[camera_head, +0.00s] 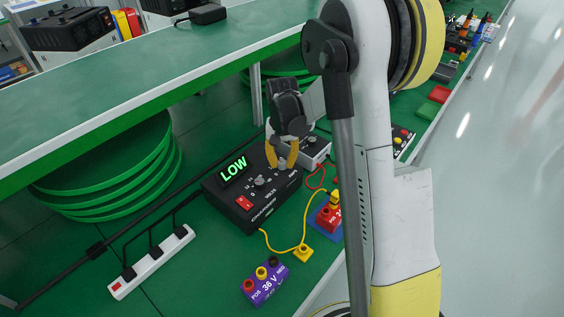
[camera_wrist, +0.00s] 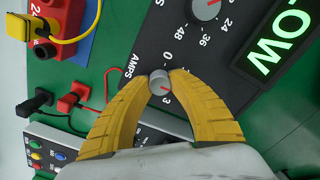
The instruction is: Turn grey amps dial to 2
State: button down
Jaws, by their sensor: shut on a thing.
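The grey amps dial (camera_wrist: 160,80) is a small round knob on the black power supply (camera_head: 250,217), beside the word AMPS in the wrist view. My gripper (camera_wrist: 160,75) has its two yellow fingers shut on the dial, one on each side. In the wrist view the dial's red pointer mark leans toward the printed 3; a 0 shows on the opposite side, and the other marks are partly hidden by a finger. In the head view my gripper (camera_head: 283,164) reaches down onto the panel and mostly hides the dial. The display (camera_head: 233,168) reads LOW in green.
The volts dial (camera_wrist: 206,8) sits close to the amps dial. A red switch (camera_head: 244,203) is on the same panel. Yellow and red cables run beside the supply, near a purple 36 V block (camera_head: 265,282). A white power strip (camera_head: 152,263) lies left; the shelf above (camera_head: 150,85) limits height.

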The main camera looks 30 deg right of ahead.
aim_at(282, 162)
jog(key=shift+m, duration=0.3)
jog(key=c, duration=1.1)
grip_release()
jog(key=shift+c, duration=0.2)
notch_tip(282, 162, up, 12)
